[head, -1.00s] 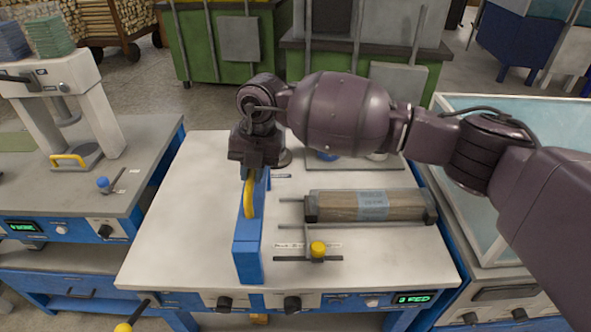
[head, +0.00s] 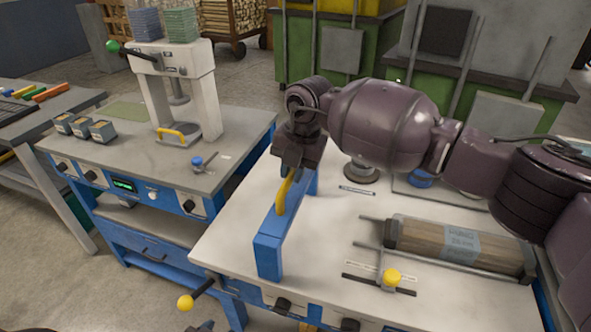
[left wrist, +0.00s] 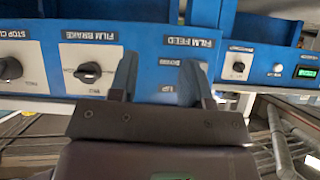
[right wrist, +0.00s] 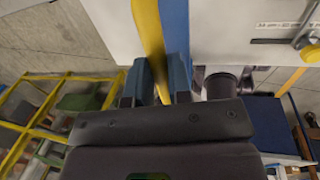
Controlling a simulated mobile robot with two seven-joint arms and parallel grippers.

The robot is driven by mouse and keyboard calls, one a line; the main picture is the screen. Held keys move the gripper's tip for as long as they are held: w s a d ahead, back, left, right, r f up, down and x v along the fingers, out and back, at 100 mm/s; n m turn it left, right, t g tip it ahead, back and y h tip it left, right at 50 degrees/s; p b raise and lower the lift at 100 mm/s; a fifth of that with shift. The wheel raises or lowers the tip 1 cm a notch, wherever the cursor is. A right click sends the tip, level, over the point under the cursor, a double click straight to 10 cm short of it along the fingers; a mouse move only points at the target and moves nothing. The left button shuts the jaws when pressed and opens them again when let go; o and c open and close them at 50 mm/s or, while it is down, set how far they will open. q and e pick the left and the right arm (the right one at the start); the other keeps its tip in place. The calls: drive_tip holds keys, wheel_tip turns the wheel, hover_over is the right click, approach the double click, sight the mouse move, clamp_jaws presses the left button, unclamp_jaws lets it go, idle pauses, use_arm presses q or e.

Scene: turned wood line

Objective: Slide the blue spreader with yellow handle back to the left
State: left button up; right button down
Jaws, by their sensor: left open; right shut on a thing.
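The blue spreader (head: 268,250) is a long upright blue bar across the left part of the white bench top. Its yellow handle (head: 284,192) runs along it. My right gripper (head: 292,168) is shut on the handle near the spreader's far end. In the right wrist view, the yellow handle (right wrist: 148,30) passes between the fingers beside the blue bar (right wrist: 175,25). My left gripper (left wrist: 160,78) is open and empty, facing the bench's blue front panel with its labels and knobs. I cannot make it out clearly in the head view.
A wrapped brown roll (head: 455,243) lies on the bench right of the spreader, behind a yellow-knobbed stop (head: 391,277). A strip of bare white top (head: 225,240) is left of the spreader. A grey bench with a white press (head: 205,90) stands further left.

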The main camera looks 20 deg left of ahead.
sight(300, 193)
drive_tip(key=c, duration=1.1)
unclamp_jaws()
drive_tip(key=shift+a, duration=0.35)
drive_tip(key=shift+o, duration=0.2)
drive_tip(key=shift+d, duration=0.15)
wheel_tip(300, 193, up, 11)
drive_tip(key=d, duration=0.2)
drive_tip(key=shift+f+p, duration=0.15)
drive_tip(key=shift+p, duration=0.25)
